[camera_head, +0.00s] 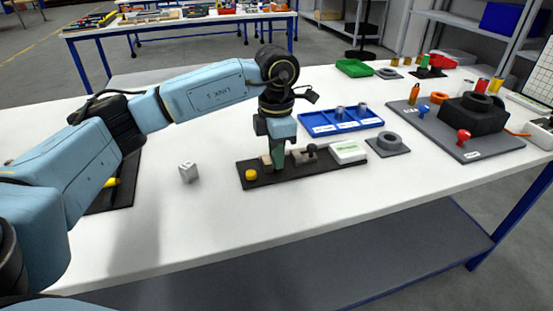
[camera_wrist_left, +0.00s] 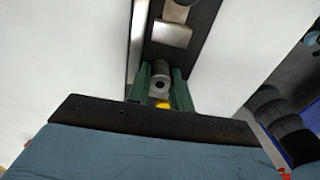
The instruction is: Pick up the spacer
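My left gripper (camera_head: 277,166) points down at the black fixture plate (camera_head: 318,173) on the white table. In the left wrist view, a small grey cylinder with a hole (camera_wrist_left: 160,82), which looks like the spacer, sits between the gripper's two green fingers (camera_wrist_left: 160,90). The fingers are close to its sides; I cannot tell whether they grip it. In the head view the gripper hides this cylinder. The plate also carries a yellow knob (camera_head: 251,175), a metal clamp-like part (camera_head: 309,152) and a white labelled box (camera_head: 348,152). My right gripper is not in view.
A blue tray (camera_head: 312,132) with grey cylinders stands behind the plate. A grey ring on a square pad (camera_head: 389,144) lies to the right, near a dark board (camera_head: 483,151) with a black block.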

